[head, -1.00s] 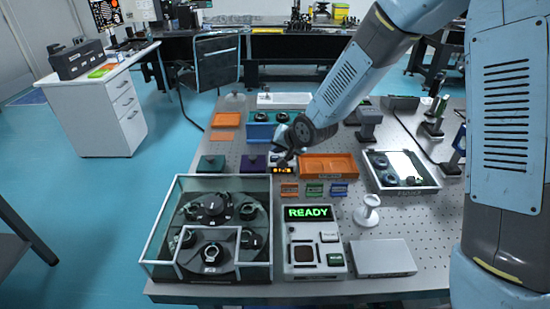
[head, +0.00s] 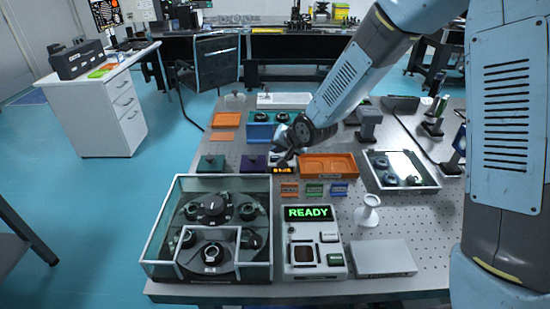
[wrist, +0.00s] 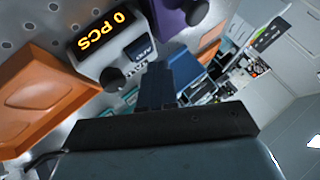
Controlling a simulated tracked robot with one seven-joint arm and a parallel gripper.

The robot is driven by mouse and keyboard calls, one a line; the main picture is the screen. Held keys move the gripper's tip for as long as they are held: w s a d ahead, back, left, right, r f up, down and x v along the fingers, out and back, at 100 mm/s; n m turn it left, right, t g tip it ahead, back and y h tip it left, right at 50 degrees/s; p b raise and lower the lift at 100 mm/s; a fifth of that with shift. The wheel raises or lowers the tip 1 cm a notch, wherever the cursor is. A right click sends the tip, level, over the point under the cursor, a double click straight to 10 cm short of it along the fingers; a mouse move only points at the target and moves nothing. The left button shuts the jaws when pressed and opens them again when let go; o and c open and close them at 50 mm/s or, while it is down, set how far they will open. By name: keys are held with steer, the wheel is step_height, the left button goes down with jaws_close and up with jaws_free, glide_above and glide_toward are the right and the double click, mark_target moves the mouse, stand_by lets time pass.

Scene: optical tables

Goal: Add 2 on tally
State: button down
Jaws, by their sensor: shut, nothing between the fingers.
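The tally (head: 283,169) is a small light-grey box on the optical table, with an orange-lit display. In the wrist view the tally (wrist: 118,52) is tilted in the picture and its display reads "0 PCS". It has a dark round knob at its front and a labelled dark part beside it. My gripper (head: 284,158) is at the tally, partly covering it in the head view. In the wrist view the dark fingers of my gripper (wrist: 158,82) are shut and empty, close beside the labelled part. I cannot tell whether they touch it.
An orange tray (head: 328,174) stands right of the tally and a purple block (head: 254,163) left of it. In front are small coloured tags, a panel reading "READY" (head: 313,213) and a glass-walled carousel (head: 157,250).

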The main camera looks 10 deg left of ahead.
mark_target(278, 158)
steer(key=shift+f, duration=0.75)
stand_by(1.0)
steer(key=shift+r, duration=0.85)
steer(key=shift+r, duration=2.5)
steer(key=shift+d+f, duration=0.1)
stand_by(1.0)
